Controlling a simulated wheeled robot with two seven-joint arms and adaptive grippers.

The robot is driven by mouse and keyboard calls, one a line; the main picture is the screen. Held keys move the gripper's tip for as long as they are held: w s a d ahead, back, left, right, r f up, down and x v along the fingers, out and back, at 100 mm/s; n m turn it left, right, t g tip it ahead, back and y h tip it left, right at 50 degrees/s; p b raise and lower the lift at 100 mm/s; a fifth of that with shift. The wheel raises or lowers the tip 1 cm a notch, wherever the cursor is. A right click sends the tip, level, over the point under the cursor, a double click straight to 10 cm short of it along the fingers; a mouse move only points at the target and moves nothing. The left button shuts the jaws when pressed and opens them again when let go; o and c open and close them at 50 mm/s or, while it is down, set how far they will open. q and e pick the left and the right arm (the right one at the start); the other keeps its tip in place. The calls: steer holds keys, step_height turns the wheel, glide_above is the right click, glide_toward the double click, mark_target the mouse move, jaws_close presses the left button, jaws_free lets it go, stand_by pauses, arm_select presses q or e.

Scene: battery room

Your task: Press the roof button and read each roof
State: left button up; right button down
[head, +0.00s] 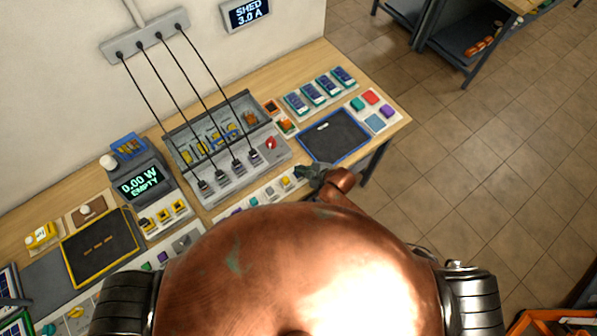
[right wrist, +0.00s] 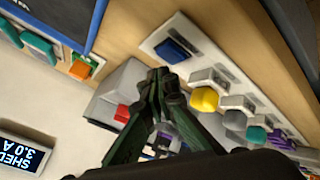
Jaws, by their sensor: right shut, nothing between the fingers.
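My right gripper (head: 310,173) is shut and empty over the front of the bench; it also shows in the right wrist view (right wrist: 159,82). Its tips appear beside a pale button strip (right wrist: 222,80), and I cannot tell whether they touch it. The strip has a blue square button (right wrist: 172,50), a yellow hexagonal button (right wrist: 204,99), a grey one (right wrist: 235,120) and a teal one (right wrist: 256,134). I cannot tell which is the roof button. A meter (head: 138,183) reads 0.00 W EMPTY. The wall display (head: 246,13) reads SHED 3.0 A. My left gripper is not in view.
A grey unit (head: 176,131) with several plugged cables stands at the back of the bench. A blue-rimmed dark tray (head: 334,136) lies right of it, with several panels (head: 320,91) beyond. A yellow-rimmed tray (head: 97,246) lies at left. Open floor is at right.

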step_height(320, 180, up, 5)
steer(key=p, duration=0.5)
stand_by(0.4)
stand_by(0.5)
